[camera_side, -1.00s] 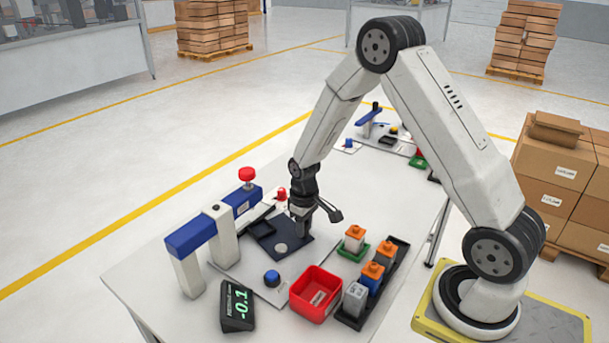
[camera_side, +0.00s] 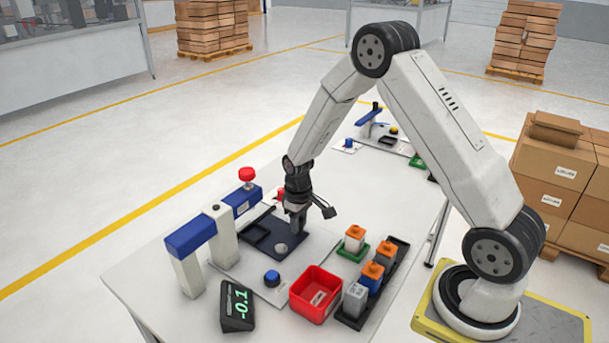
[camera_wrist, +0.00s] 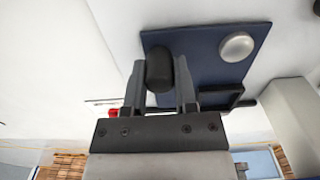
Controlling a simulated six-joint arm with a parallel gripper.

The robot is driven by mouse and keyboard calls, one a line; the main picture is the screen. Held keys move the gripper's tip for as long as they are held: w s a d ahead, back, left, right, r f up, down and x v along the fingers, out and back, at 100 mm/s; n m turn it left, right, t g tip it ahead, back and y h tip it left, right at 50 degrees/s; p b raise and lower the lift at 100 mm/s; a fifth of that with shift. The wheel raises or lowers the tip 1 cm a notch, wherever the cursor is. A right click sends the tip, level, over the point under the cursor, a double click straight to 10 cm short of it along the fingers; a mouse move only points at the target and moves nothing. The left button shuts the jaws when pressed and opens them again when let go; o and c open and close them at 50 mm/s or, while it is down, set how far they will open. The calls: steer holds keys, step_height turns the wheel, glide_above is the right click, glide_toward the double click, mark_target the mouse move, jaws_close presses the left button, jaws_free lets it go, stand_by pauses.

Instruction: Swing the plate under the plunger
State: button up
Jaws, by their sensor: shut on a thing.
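The dark blue plate (camera_side: 288,251) lies flat on the grey base board, with a silver dome (camera_side: 281,248) and a black square frame (camera_side: 256,231) on it. My gripper (camera_side: 297,232) points down at the plate's right side. In the wrist view my gripper (camera_wrist: 160,82) is shut on a black upright peg (camera_wrist: 159,68) on the plate (camera_wrist: 205,50); the dome (camera_wrist: 236,46) is beside it. The press has a blue beam (camera_side: 190,238) on a white column (camera_side: 224,240). Its red knob (camera_side: 247,174) stands above the beam's far end. The plunger tip is not clearly visible. The black frame is close to the beam's right side.
A blue button (camera_side: 272,278), a display reading -0.1 (camera_side: 238,306) and a red bin (camera_side: 316,294) stand in front. A dark rack (camera_side: 350,318) with several blocks and a green tray (camera_side: 345,254) with an orange-topped block are on the right. A red object (camera_side: 280,194) is partly hidden behind my gripper.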

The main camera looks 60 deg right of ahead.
steer(key=shift+w+d, duration=0.1)
steer(key=shift+w, duration=0.2)
stand_by(0.4)
steer(key=o, duration=0.6)
steer(key=shift+o, duration=0.2)
steer(key=shift+r, duration=0.2)
steer(key=shift+s+r, duration=0.1)
steer(key=shift+r, duration=3.45)
steer(key=s+a+r+t, duration=0.2)
steer(key=s+a+r, duration=0.2)
steer(key=s+a, duration=0.6)
steer(key=s, duration=0.4)
steer(key=shift+s+r+t, duration=0.2)
steer(key=shift+s+t, duration=0.1)
steer(key=shift+s, duration=0.1)
